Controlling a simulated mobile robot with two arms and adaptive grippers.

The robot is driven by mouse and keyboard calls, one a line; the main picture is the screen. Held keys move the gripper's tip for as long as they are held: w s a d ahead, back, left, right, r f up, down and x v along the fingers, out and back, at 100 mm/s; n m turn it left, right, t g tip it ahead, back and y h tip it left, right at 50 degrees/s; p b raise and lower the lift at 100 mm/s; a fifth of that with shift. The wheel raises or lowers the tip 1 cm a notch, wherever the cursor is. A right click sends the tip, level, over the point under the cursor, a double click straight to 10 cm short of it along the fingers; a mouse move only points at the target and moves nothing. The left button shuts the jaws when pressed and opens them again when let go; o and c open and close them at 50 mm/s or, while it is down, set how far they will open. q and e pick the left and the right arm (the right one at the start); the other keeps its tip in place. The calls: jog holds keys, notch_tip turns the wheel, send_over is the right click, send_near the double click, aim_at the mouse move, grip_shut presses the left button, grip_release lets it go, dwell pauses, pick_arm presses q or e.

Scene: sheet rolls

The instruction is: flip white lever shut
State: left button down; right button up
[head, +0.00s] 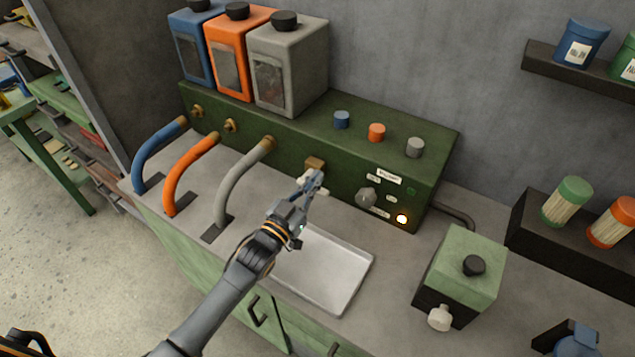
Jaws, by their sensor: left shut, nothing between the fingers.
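A white lever (322,190) shows in small part at the brass spout (315,163) on the front of the green machine (290,148). My left gripper (313,178) is at this spout, with its fingers shut and nothing between them. The fingers overlap the lever and hide most of it, so I cannot tell its exact angle or whether they touch it. My right gripper is not in view.
A metal tray (335,275) lies below the spout. Blue (160,150), orange (180,175) and grey (238,180) hoses curve down at the left. A green box (465,262) with a white knob (440,317) stands at the right. Counter between tray and box is clear.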

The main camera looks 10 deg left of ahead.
pick_arm(q)
jog(key=b+v, duration=0.1)
jog(key=v, duration=0.7)
jog(key=shift+f, duration=0.35)
jog(key=shift+s+a, duration=0.1)
jog(key=shift+s, duration=0.05)
